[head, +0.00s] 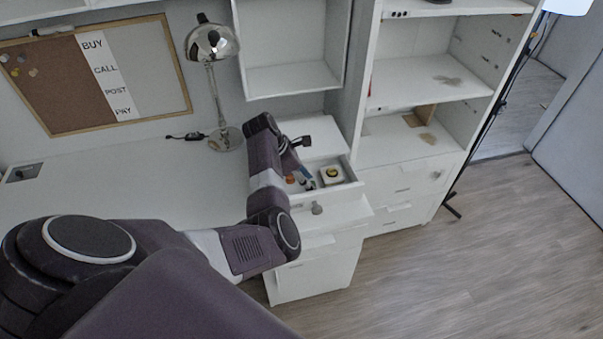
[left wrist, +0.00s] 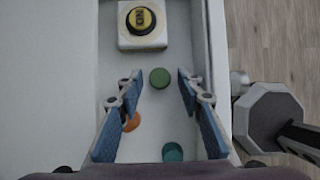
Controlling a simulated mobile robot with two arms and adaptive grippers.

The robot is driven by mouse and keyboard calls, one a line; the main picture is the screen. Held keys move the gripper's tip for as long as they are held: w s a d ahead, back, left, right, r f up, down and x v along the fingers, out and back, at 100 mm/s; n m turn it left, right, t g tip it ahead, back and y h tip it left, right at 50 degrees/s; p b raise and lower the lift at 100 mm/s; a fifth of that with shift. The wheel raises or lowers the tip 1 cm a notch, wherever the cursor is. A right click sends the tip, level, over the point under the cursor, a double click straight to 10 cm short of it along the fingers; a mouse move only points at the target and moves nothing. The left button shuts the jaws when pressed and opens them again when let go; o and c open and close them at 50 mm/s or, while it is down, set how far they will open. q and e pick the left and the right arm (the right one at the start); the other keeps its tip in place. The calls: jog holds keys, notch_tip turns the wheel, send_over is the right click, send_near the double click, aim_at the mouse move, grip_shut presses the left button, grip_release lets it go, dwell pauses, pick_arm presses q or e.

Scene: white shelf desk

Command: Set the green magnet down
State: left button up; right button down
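The green magnet (left wrist: 160,77) is a small round disc in the open drawer (left wrist: 111,40). In the left wrist view it lies in the gap between the tips of my left gripper (left wrist: 160,83), with clear space on both sides. The blue fingers are spread wide and hold nothing. In the head view, my left gripper (head: 302,172) reaches over the drawer (head: 345,190); the arm partly covers the drawer, and I cannot make out the green magnet there. My right gripper is not in view.
A white box with a yellow-and-black button (left wrist: 142,19) stands in the drawer beyond the green magnet. An orange disc (left wrist: 131,122) and a teal disc (left wrist: 173,152) lie nearer. A chrome lamp (head: 212,85) stands on the desk, whose left part is mostly clear.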

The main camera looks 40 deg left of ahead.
pick_arm(q)
jog(key=v, duration=1.1)
jog(key=shift+r+b, duration=0.35)
jog(key=shift+b, duration=0.1)
jog(key=shift+s+a, duration=0.1)
jog(key=shift+a, duration=0.05)
